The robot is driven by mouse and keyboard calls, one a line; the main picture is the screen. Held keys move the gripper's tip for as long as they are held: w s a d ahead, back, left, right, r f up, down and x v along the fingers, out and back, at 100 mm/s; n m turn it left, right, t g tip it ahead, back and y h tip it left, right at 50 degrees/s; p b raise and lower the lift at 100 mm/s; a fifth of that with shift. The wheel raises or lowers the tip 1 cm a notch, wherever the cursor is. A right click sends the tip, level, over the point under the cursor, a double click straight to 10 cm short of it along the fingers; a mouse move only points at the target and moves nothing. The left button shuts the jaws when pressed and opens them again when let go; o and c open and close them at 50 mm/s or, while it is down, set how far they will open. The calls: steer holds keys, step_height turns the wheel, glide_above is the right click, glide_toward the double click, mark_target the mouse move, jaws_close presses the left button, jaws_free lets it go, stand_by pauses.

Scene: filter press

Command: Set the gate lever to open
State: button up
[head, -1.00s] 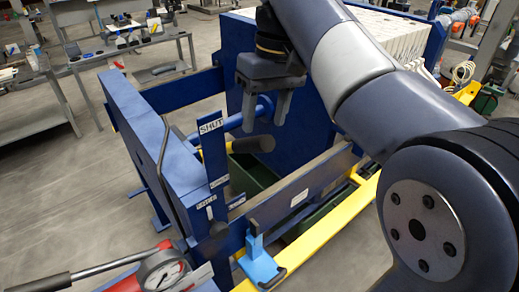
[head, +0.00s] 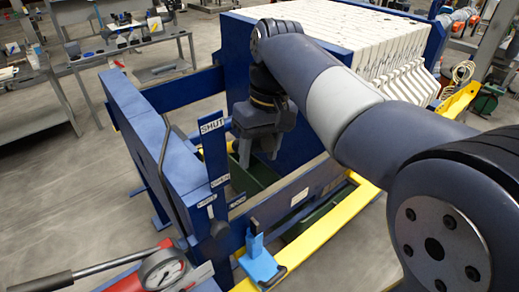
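The upright blue gate plate (head: 215,152) bears a white SHUT label (head: 212,125) near its top and a smaller label, which seems to read OPEN (head: 220,181), lower down. The gate lever's dark handle is hidden behind my gripper. My gripper (head: 259,153) points down just right of the plate, near the SHUT label's height and below. Its two fingers show apart, but whether the handle is between them is hidden.
A second small lever with a black knob (head: 219,230) sits below the plate. A yellow rail (head: 325,222) runs along the right side. White filter plates (head: 340,40) stand behind my arm.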

jaws_close()
stand_by(0.3)
steer(key=s+d+f+t+y+b, duration=0.2)
steer(key=f+t+b, duration=0.1)
steer(key=f+b, duration=0.7)
steer(key=s+d+f+t+y+b, duration=0.1)
steer(key=s+f+t+y+b, duration=0.1)
steer(key=f+b, duration=0.8)
steer(key=s+b, duration=0.1)
steer(key=b, duration=0.6)
steer(key=shift+s+d+f+n+t, duration=0.25)
steer(key=shift+d+f+n+t, duration=0.05)
steer(key=shift+d+f+t, duration=0.1)
steer(key=shift+f, duration=0.15)
steer(key=shift+o, duration=0.5)
jaws_free()
